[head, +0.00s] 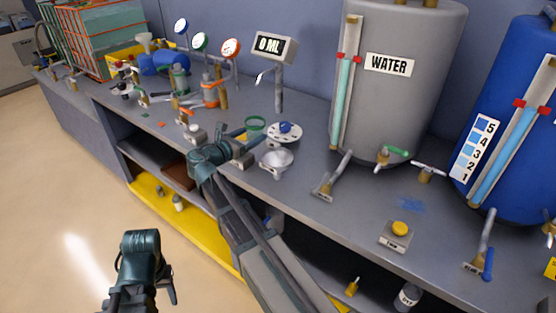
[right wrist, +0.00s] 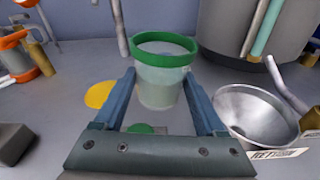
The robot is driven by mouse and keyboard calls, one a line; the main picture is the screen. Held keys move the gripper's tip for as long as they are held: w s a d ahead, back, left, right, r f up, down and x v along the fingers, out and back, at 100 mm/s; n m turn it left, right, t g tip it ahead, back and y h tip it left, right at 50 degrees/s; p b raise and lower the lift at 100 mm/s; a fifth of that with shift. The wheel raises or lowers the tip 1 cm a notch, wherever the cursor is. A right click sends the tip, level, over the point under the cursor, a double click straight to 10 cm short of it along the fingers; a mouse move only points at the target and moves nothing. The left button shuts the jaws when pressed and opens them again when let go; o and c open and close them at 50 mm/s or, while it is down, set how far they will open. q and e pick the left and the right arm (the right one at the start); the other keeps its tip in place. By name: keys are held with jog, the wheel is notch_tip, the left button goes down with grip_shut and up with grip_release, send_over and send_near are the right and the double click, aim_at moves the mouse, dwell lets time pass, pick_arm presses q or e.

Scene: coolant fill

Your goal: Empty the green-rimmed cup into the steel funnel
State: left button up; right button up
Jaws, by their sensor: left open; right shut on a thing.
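The green-rimmed cup (head: 256,126) is upright and translucent, with pale contents in its lower part in the right wrist view (right wrist: 160,88). My right gripper (head: 243,139) is shut on it, with one blue finger on each side in the right wrist view (right wrist: 160,82). I cannot tell whether the cup's base touches the bench. The steel funnel (head: 276,162) is close by, to the right of the cup and apart from it in the right wrist view (right wrist: 255,112). My left gripper (head: 140,262) is open and empty, low over the floor in front of the bench.
A display (head: 274,47) reads 0 ML behind the cup. A grey WATER tank (head: 400,95) and a blue tank (head: 520,110) stand at right. A box with a yellow button (head: 398,231) sits in front. Bottles and gauges crowd the bench's left.

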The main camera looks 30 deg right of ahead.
aim_at(258, 132)
jog(key=shift+s+f+m, duration=0.25)
jog(key=shift+f+m, duration=0.05)
jog(key=shift+s+d+r+m+t+h+b, duration=0.1)
jog(key=shift+s+r+m+t+h+b, duration=0.3)
jog(key=shift+m, duration=0.4)
jog(key=shift+s+r+m+p, duration=0.25)
jog(key=shift+r+m+p, duration=0.1)
jog(key=shift+r, duration=0.15)
jog(key=shift+s+r+m+p, duration=0.25)
jog(key=shift+r+m, duration=0.1)
jog(key=shift+r, duration=0.1)
jog(key=shift+r, duration=0.1)
jog(key=shift+s+r, duration=0.1)
jog(key=shift+s, duration=0.05)
jog(key=shift+s+d+m, duration=0.1)
jog(key=shift+s+m, duration=0.05)
jog(key=shift+m, duration=0.25)
jog(key=shift+s+f+m+t+h+b, duration=0.3)
jog(key=shift+s+f+m+b, duration=0.25)
jog(key=shift+b, duration=0.35)
jog(key=shift+r+m+h, duration=0.3)
jog(key=shift+r+m, duration=0.15)
jog(key=shift+m, duration=0.5)
jog(key=shift+r+m+h, duration=0.3)
jog(key=shift+r+m, duration=0.15)
jog(key=shift+m, duration=0.45)
jog(key=shift+f+m+h+b, duration=0.3)
jog(key=shift+f+m+b, duration=0.1)
jog(key=shift+m+b, duration=0.6)
